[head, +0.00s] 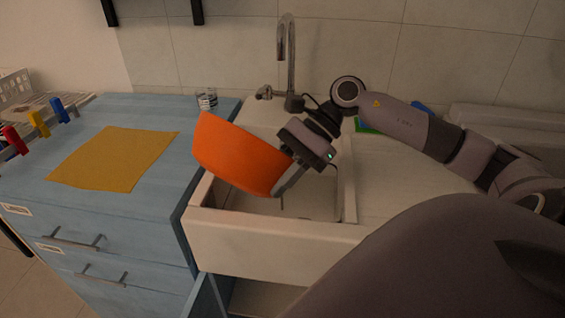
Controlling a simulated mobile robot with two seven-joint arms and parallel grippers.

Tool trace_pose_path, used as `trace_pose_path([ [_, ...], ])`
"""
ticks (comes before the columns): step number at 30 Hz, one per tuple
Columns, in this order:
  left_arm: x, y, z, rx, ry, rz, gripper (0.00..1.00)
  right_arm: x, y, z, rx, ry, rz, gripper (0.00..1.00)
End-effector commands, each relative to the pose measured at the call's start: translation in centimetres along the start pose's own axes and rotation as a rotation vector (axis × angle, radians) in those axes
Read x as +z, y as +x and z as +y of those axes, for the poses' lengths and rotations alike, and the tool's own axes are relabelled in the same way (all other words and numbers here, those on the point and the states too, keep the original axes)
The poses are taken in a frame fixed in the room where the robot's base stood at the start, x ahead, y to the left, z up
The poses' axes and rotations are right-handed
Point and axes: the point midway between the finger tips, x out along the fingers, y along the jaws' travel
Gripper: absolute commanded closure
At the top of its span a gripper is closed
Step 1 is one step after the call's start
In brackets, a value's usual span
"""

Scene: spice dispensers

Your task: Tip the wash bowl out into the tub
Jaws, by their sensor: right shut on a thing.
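The wash bowl is a large orange bowl (235,155), tilted, above the left part of the white sink tub (270,230). My right gripper (285,178) is shut on the bowl's right side and holds it up over the tub. The inside of the bowl is turned away, so I cannot see what it holds. Part of the tub's inside shows below the bowl; its left inner part is hidden behind the bowl. My left gripper is not in view.
A chrome faucet (288,60) stands behind the tub. A glass (206,98) is on the blue counter (120,205), behind the bowl. A yellow cloth (115,157) lies on that counter. Coloured clips (38,123) stand by a rack at the left. The worktop (400,185) right of the tub is mostly clear.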

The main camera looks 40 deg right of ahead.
Motion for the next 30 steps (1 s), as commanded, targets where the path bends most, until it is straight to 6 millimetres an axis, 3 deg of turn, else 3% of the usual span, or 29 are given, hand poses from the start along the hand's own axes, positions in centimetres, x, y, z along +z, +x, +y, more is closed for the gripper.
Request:
trace_pose_path([
  [30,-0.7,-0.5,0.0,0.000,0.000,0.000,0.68,0.5,-1.2,-0.3,-0.002,0.020,-0.088,1.00],
])
